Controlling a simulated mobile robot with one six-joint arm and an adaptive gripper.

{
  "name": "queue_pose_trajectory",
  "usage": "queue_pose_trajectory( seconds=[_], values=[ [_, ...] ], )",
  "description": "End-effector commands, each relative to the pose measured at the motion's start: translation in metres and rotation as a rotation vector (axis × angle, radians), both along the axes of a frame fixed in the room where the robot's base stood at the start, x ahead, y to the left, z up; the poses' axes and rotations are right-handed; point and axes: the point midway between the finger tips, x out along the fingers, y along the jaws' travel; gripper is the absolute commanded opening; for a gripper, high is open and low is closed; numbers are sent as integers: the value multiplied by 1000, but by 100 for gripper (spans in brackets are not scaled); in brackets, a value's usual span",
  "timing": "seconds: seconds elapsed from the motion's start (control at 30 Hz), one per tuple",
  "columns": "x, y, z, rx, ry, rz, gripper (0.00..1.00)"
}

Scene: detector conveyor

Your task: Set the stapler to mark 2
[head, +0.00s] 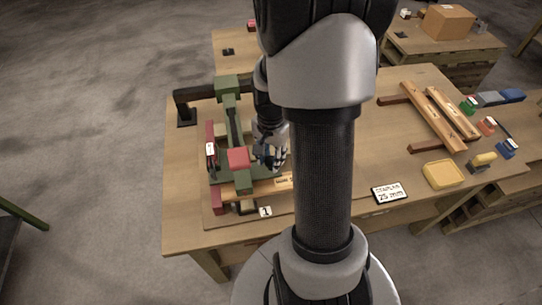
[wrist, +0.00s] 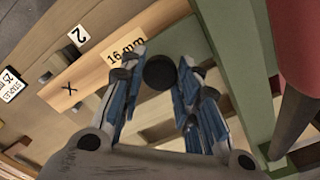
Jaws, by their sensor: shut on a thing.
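The stapler is a green bench machine (head: 231,125) with a red block (head: 238,158) on it, at the left of the table. My gripper (head: 268,158) is at its right side, partly behind my arm. In the wrist view the blue-padded fingers (wrist: 160,95) are shut on a round black knob (wrist: 160,72), beside the green frame (wrist: 240,65). A tag reading 1 (head: 265,211) shows at the machine's near end. I cannot tell the stapler's setting.
A card reading staples 25 mm (head: 390,192) stands near the front edge. A yellow tray (head: 443,174), wooden strips (head: 440,115) and several small coloured staplers or blocks (head: 486,125) are at the right. My arm hides the table's middle.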

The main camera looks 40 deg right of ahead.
Motion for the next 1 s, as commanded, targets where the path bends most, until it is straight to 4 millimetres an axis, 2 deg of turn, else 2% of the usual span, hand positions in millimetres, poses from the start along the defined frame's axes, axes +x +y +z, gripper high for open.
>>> queue_pose_trajectory(
  seconds=[0.27,0.47,0.67,1.0],
  values=[
    [0,0,0,0,0,0,0],
    [-7,-11,0,0,0,-4,0],
    [-26,-42,1,0,1,-8,0],
    [-75,-121,1,0,1,-9,0]
  ],
)
